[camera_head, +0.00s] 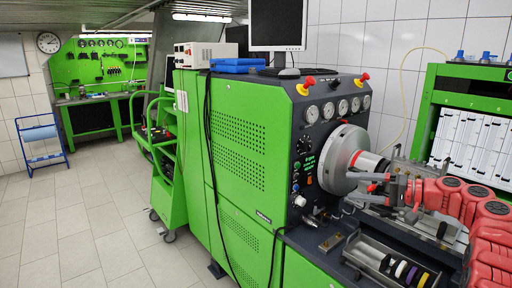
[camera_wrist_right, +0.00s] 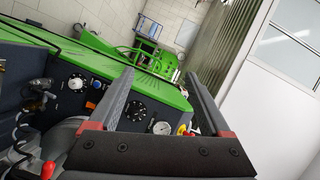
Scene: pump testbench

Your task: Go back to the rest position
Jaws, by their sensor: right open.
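My right gripper (camera_head: 355,187) is at the right of the head view, at the end of my red arm. It points left, in front of the round silver chuck (camera_head: 342,160) of the green test bench (camera_head: 237,150). Its two grey fingers are apart with nothing between them. In the right wrist view the gripper (camera_wrist_right: 160,74) also shows open and empty, with the bench's dark gauge panel behind the fingers. Whether it touches the bench cannot be told. My left gripper is out of view.
A grey tray (camera_head: 345,250) with several coloured rings lies below the gripper. A monitor (camera_head: 277,24) stands on the bench. A green cabinet (camera_head: 470,85) stands at the right. A green trolley (camera_head: 168,185) and open tiled floor (camera_head: 90,230) are at the left.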

